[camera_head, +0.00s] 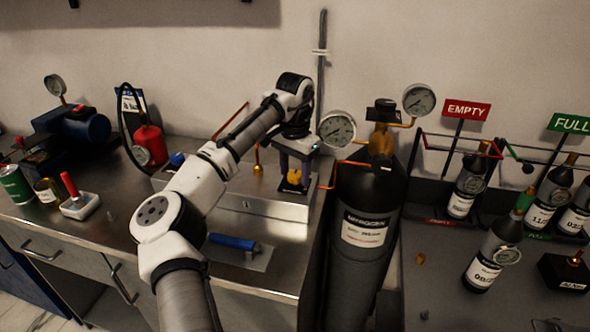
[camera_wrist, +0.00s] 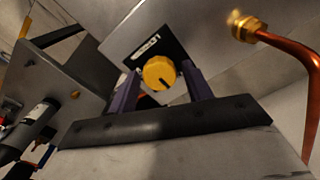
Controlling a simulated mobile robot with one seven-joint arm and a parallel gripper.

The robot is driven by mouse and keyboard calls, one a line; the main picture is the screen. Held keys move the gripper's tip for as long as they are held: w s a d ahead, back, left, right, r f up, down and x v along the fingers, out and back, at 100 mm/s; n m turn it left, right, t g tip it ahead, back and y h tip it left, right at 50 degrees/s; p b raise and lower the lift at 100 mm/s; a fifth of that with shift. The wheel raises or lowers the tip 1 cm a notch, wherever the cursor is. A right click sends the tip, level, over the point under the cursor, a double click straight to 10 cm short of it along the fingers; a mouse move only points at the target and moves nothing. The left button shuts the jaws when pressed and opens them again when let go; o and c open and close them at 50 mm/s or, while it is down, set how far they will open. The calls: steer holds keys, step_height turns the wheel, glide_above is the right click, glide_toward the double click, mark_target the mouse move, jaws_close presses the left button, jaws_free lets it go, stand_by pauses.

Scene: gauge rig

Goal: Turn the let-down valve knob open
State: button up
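The let-down valve knob is a round yellow knob (camera_wrist: 159,73) with a dark mark on its face, pointing to the lower right in the wrist view. It sits on a dark plate with a small white label (camera_wrist: 147,46). In the head view the knob (camera_head: 294,178) shows under my gripper (camera_head: 295,165). In the wrist view my gripper (camera_wrist: 160,82) is open, with one dark finger on each side of the knob. A gap shows between the knob and each finger. I cannot tell how far the fingertips reach along the knob.
A copper pipe with a brass fitting (camera_wrist: 248,27) is close on the right in the wrist view. A black nitrogen cylinder (camera_head: 365,235) with gauges stands right of the bench. A blue-handled tool (camera_head: 233,242) lies at the bench front. Small bottles stand by the EMPTY sign (camera_head: 466,110).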

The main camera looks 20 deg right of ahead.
mark_target(295, 173)
steer(key=shift+o, duration=0.6)
step_height(295, 173, up, 14)
steer(key=shift+f, duration=0.1)
stand_by(0.4)
